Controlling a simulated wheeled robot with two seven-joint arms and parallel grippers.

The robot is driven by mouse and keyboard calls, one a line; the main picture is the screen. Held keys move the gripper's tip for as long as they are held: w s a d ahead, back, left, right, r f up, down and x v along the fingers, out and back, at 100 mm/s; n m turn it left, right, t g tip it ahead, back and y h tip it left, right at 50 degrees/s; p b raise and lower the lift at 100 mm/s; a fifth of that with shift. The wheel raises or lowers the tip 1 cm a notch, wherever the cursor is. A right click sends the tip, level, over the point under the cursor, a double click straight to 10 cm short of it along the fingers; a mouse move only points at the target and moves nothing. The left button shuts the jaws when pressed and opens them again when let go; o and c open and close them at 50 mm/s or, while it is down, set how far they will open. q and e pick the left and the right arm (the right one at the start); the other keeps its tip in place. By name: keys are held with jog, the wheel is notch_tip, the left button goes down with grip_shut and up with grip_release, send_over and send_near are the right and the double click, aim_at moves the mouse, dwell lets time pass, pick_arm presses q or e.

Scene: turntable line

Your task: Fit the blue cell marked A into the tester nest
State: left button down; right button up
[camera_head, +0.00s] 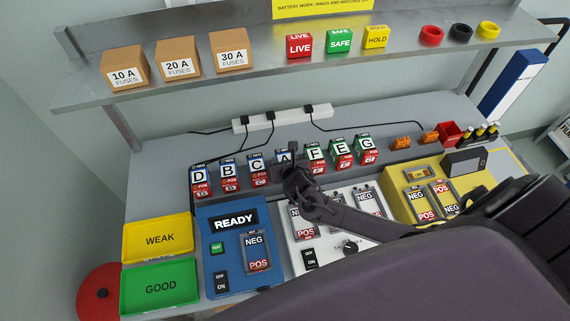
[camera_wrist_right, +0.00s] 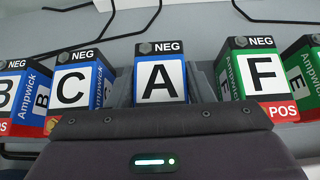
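The blue cell marked A (camera_head: 284,156) stands in the back row, between blue cell C and green cell F. It also shows upright in the right wrist view (camera_wrist_right: 160,80), centred in front of my right gripper. My right gripper (camera_head: 291,160) is at cell A, with dark finger parts on both sides of it. I cannot tell whether the fingers touch it. The hand hides the cell's lower part. The blue unit with the READY display (camera_head: 234,219), which looks like the tester, has a recessed nest (camera_head: 257,252) labelled NEG and POS, with no cell visible in it. My left gripper is not in view.
Cells D, B, C (camera_head: 258,169) and F, E, G (camera_head: 366,150) flank A closely. A white unit (camera_head: 333,235) and a yellow unit (camera_head: 408,200) stand right of the tester. WEAK (camera_head: 135,224) and GOOD (camera_head: 132,304) trays lie left. A shelf (camera_head: 270,68) overhangs behind.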

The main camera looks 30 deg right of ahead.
aim_at(285, 159)
jog(key=shift+w, duration=0.1)
jog(key=c, duration=0.8)
jog(key=shift+r, duration=0.1)
notch_tip(285, 159, up, 20)
jog(key=b, duration=0.3)
jog(key=shift+d+b, duration=0.15)
jog(key=shift+b, duration=0.15)
